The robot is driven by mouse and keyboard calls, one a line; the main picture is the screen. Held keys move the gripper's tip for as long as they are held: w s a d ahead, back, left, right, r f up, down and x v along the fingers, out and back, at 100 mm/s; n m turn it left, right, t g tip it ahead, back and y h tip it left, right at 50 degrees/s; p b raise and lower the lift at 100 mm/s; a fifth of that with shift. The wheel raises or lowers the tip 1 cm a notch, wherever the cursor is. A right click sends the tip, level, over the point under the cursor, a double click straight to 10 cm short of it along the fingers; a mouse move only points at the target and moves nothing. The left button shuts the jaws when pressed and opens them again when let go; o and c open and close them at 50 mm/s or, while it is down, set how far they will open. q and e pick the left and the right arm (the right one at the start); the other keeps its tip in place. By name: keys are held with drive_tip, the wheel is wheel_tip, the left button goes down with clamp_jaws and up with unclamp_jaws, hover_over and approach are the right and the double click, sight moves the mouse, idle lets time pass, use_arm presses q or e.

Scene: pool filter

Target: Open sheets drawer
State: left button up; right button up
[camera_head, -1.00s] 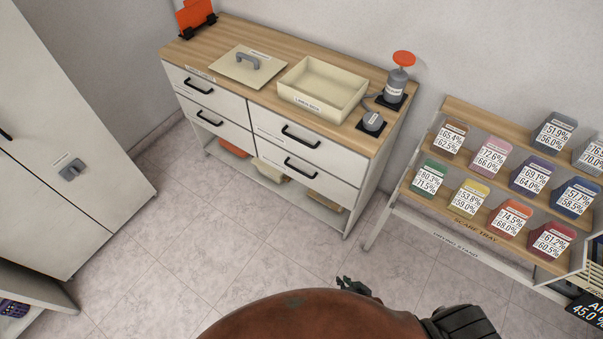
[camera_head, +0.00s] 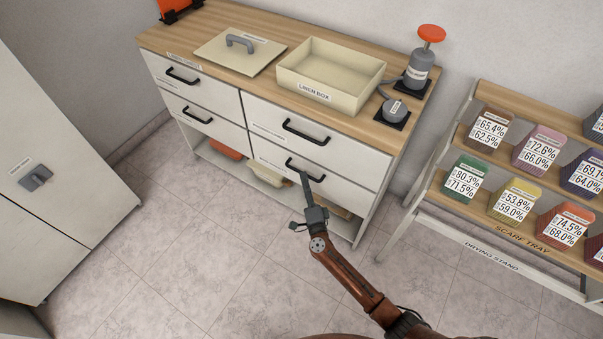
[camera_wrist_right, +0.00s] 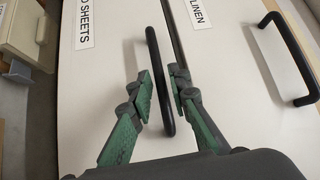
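The sheets drawer (camera_head: 335,192) is the lower right drawer of the white cabinet. It looks shut. Its black bar handle (camera_head: 313,176) also shows in the wrist view (camera_wrist_right: 154,50), beside a label (camera_wrist_right: 83,28) ending in "SHEETS". My right gripper (camera_head: 304,175) is at this handle. In the wrist view its two green-padded fingertips (camera_wrist_right: 161,82) are apart, one on each side of the bar, with a visible gap. Contact with the bar cannot be made out. My left gripper is not in view.
The linen drawer (camera_head: 345,152) is directly above, with its own handle (camera_wrist_right: 290,60). A linen box (camera_head: 345,98), a lid (camera_head: 215,48) and a pump bottle (camera_head: 418,65) stand on top. A drying stand (camera_head: 470,255) is at right. The floor in front is clear.

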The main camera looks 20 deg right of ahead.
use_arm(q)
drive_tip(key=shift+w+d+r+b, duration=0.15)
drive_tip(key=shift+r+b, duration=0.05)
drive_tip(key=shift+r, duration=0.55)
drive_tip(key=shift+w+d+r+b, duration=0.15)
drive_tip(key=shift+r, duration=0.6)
use_arm(e)
drive_tip(key=shift+w+d+r, duration=0.1)
drive_tip(key=shift+w, duration=0.75)
drive_tip(key=shift+w+d+r, duration=0.1)
drive_tip(key=shift+w, duration=0.75)
drive_tip(key=shift+c, duration=0.4)
drive_tip(key=shift+f, duration=0.1)
clamp_jaws()
